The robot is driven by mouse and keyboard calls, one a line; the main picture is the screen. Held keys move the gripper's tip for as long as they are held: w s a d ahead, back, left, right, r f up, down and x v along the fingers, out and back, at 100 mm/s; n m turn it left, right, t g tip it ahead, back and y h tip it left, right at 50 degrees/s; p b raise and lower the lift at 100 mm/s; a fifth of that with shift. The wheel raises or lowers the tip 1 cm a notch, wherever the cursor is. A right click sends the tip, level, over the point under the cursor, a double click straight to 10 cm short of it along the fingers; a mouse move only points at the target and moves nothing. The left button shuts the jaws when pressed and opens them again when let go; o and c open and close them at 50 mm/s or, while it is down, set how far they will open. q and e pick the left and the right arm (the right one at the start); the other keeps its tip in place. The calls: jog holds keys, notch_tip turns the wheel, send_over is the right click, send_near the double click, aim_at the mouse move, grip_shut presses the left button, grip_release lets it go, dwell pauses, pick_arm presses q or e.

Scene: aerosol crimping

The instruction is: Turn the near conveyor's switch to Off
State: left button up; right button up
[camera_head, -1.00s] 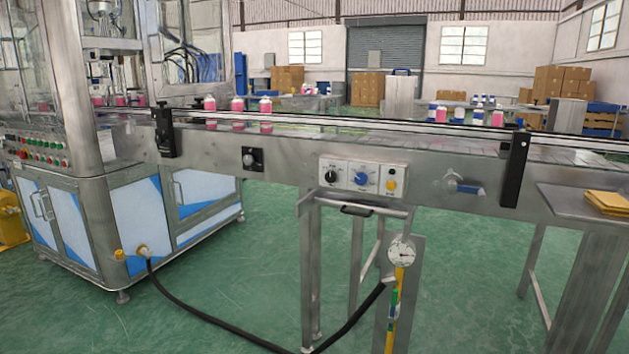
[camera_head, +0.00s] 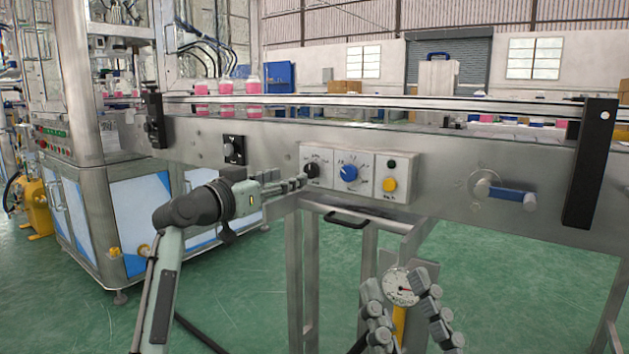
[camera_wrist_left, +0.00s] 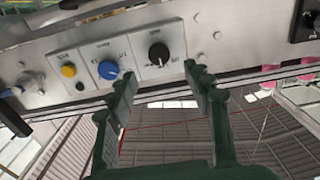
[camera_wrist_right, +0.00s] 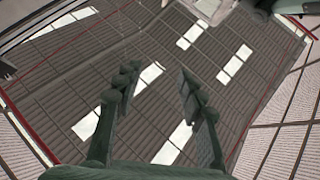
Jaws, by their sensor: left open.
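The conveyor's front has a control panel with a black rotary knob (camera_head: 312,170), a blue rotary knob (camera_head: 348,172) and a yellow push button (camera_head: 389,184). The panel labels are too small to read, and I cannot tell which position the black knob is in. My left gripper (camera_head: 300,182) is just left of the black knob, pointing at the panel. In the left wrist view, the black knob (camera_wrist_left: 158,54) shows just beyond the gap between the open, empty fingers. My right gripper (camera_head: 398,286) is open and empty, low in front of the gauge.
A second black knob (camera_head: 233,150) sits further left on the conveyor side. A blue-handled valve (camera_head: 512,195) and a black bracket (camera_head: 591,165) are at the right. A handle (camera_head: 347,218) sticks out below the panel. Pink bottles (camera_head: 226,86) stand on the conveyor.

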aim_at(310, 170)
pick_arm(q)
jog(key=x, duration=0.7)
jog(key=shift+w+d, duration=0.1)
jog(key=shift+d, duration=0.05)
jog(key=c, duration=1.2)
